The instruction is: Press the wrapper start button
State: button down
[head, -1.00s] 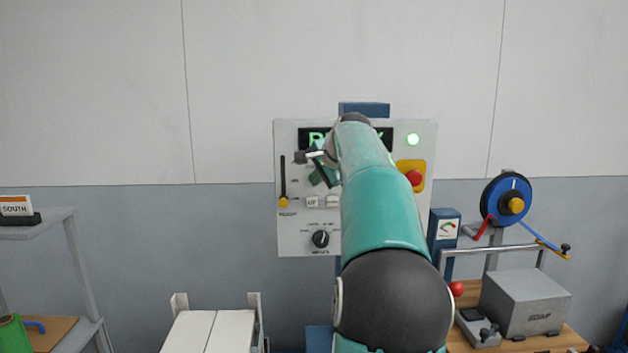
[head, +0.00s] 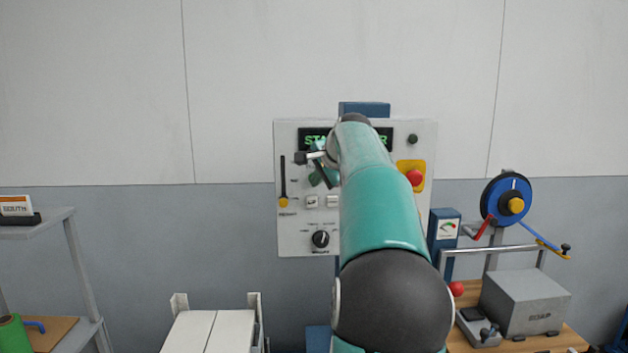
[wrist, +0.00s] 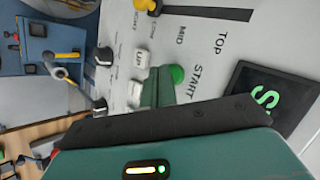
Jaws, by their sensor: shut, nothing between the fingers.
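In the wrist view the round green button (wrist: 177,73) stands beside the printed word START. My gripper (wrist: 158,86) is shut and empty, its tips right at the edge of that button; I cannot tell whether they touch it. In the head view my gripper (head: 318,168) is in front of the panel and my arm covers its middle, hiding the green button. The display (head: 308,138) shows green letters beginning "STA", partly covered. The round lamp (head: 413,139) at the upper right is dark.
A red stop button (head: 414,178) on a yellow plate is right of my arm. A slider (head: 283,190), white push buttons (head: 312,202) and a black knob (head: 320,239) are on the panel's left. A bench with a grey box (head: 530,305) stands at the right.

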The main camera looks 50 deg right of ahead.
jog(key=shift+s+a, duration=0.3)
